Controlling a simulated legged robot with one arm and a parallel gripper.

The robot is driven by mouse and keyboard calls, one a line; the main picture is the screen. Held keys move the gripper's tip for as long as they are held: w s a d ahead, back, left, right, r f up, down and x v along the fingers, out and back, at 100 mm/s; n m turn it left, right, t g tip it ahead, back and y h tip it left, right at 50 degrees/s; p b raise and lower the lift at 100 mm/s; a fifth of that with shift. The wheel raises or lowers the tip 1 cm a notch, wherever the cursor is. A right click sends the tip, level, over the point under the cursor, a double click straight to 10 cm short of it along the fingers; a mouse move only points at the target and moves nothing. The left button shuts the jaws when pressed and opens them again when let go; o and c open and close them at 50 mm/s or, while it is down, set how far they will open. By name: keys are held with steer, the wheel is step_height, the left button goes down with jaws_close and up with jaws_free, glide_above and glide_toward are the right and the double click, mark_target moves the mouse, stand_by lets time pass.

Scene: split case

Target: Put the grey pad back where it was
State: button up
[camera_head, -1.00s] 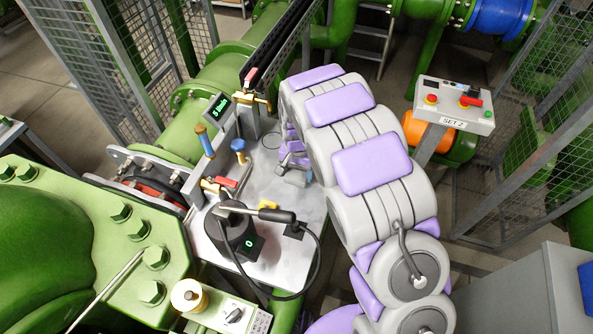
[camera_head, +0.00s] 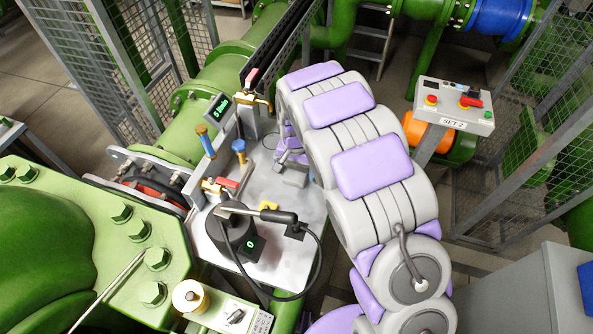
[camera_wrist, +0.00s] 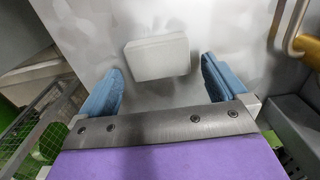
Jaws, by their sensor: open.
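The grey pad (camera_wrist: 157,58) is a small pale block with rounded corners, lying on the bare metal plate (camera_wrist: 215,30) in the wrist view. My gripper (camera_wrist: 162,78) is open, with one blue fingertip to the left of the pad and one to the right. The pad lies just beyond and between the fingertips, with gaps on both sides. Nothing is held. In the head view my arm covers much of the gripper, and a small grey block, likely the pad (camera_head: 294,179), shows by it on the plate (camera_head: 285,252).
A control box (camera_head: 455,104) stands at right. Bare plate shows around the pad.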

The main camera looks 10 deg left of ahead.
mark_target(296, 173)
step_height(296, 173, up, 10)
steer(key=p, duration=0.1)
steer(key=shift+r, duration=0.25)
steer(key=s+d+r, duration=0.5)
steer(key=s+d, duration=0.1)
steer(key=d, duration=0.2)
steer(key=s+d+r, duration=0.5)
steer(key=s+d, duration=0.1)
steer(key=d, duration=0.2)
steer(key=s+d+r+g, duration=0.1)
steer(key=s+d, duration=0.3)
steer(key=s, duration=0.7)
steer(key=s+d+n, duration=0.1)
steer(key=s+d, duration=0.3)
steer(key=s, duration=0.7)
steer(key=shift+s+r+n+g, duration=0.3)
steer(key=shift+r+g, duration=0.05)
steer(key=shift+g, duration=0.05)
